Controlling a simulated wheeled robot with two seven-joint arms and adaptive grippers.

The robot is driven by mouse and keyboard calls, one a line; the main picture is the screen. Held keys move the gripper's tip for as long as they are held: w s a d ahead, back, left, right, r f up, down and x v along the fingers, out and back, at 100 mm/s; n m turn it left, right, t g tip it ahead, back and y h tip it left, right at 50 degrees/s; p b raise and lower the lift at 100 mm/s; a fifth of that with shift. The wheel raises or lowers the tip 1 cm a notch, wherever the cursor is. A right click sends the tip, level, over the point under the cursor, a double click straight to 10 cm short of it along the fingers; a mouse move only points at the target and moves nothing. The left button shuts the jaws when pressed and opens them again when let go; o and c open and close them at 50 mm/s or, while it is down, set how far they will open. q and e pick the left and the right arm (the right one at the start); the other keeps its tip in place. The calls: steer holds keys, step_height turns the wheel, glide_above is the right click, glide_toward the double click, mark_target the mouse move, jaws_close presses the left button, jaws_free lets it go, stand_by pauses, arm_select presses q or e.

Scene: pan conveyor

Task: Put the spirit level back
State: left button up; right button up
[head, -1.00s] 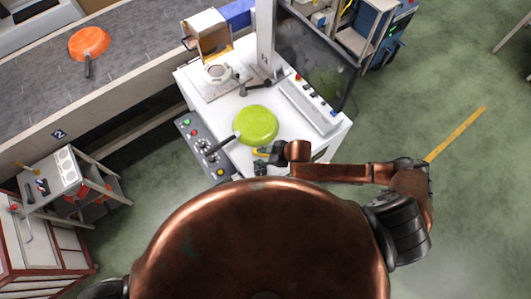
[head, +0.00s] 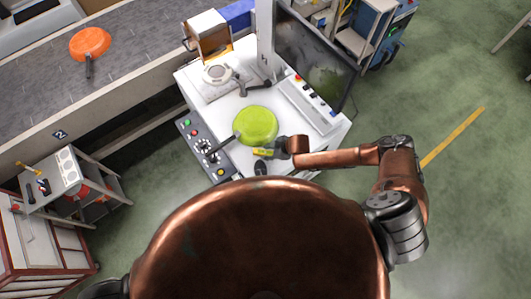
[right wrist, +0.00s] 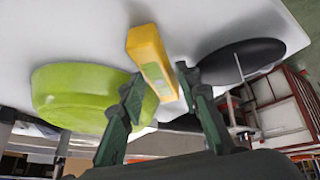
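The spirit level appears to be the yellow bar with a pale green label (right wrist: 150,58); it also shows in the head view (head: 264,152). It lies on the white table top, close to the green pan (head: 256,125). My right gripper (head: 276,150) is at the bar; in the right wrist view its two dark green fingers (right wrist: 160,80) stand apart on either side of the bar's near end. A gap shows beside the left finger, and I see no firm grip. My left gripper is not in view.
A black oval thing (head: 261,168) lies close to the bar at the table's front. A control panel (head: 204,150) runs along the table's left side. A dark screen (head: 315,55) stands behind. An orange pan (head: 89,43) sits on the conveyor (head: 35,80).

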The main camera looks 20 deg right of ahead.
steer(key=shift+c, duration=0.2)
steer(key=shift+f, duration=0.1)
jaws_close()
stand_by(0.4)
